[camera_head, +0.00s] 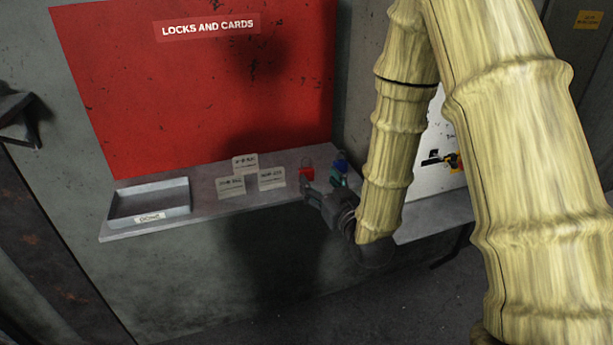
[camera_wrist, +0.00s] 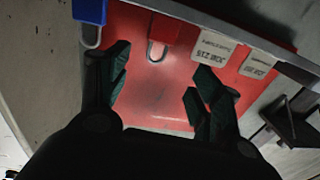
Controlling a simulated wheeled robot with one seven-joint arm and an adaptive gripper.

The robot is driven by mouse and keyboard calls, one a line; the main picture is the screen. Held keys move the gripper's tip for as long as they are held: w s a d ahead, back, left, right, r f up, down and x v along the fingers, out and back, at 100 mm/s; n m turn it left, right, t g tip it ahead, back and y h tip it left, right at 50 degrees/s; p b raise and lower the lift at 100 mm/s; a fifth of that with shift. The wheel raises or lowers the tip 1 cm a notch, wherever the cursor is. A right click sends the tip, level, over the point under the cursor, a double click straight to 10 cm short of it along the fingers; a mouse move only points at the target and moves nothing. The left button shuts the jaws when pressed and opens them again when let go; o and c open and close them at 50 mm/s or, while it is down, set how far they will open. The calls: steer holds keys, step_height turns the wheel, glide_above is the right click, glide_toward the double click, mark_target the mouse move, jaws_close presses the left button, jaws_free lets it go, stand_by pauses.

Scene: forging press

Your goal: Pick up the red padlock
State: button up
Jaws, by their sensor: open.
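The red padlock (camera_head: 307,174) is at the right part of the grey shelf, beside the cards. In the wrist view the red padlock (camera_wrist: 165,27) shows at the top with its metal shackle towards the picture's middle. My gripper (camera_head: 322,186) is at the shelf's front edge, close to the red padlock. In the wrist view my gripper (camera_wrist: 158,92) is open and empty, its dark green fingers spread. The padlock lies beyond the fingertips, roughly in line with the gap, and seems apart from them. My gripper partly covers the padlock's surroundings in the head view.
A blue padlock (camera_head: 341,165) stands just right of the red one and also shows in the wrist view (camera_wrist: 89,10). Three pale cards (camera_head: 230,187) stand to the left. A grey tray (camera_head: 150,215) is at the shelf's left end. A red panel (camera_head: 200,90) backs the shelf.

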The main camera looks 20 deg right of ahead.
mark_target(306, 168)
steer(key=w, duration=0.3)
steer(key=w+p, duration=0.1)
steer(key=shift+w+a, duration=0.3)
steer(key=shift+w+r+p, duration=0.1)
steer(key=shift+w+p, duration=0.25)
steer(key=shift+w, duration=0.25)
steer(key=shift+w+a+p, duration=0.1)
steer(key=shift+w+p, duration=0.55)
steer(key=shift+w, duration=1.45)
jaws_close()
steer(key=shift+r+b, duration=0.35)
steer(key=shift+r, duration=0.35)
steer(key=shift+r+b, duration=0.3)
steer(key=shift+r, duration=0.65)
steer(key=s+d+r+b, duration=0.1)
steer(key=s+d+b, duration=0.2)
steer(key=s+d, duration=0.8)
steer(key=shift+s+r, duration=0.25)
steer(key=shift+s, duration=0.2)
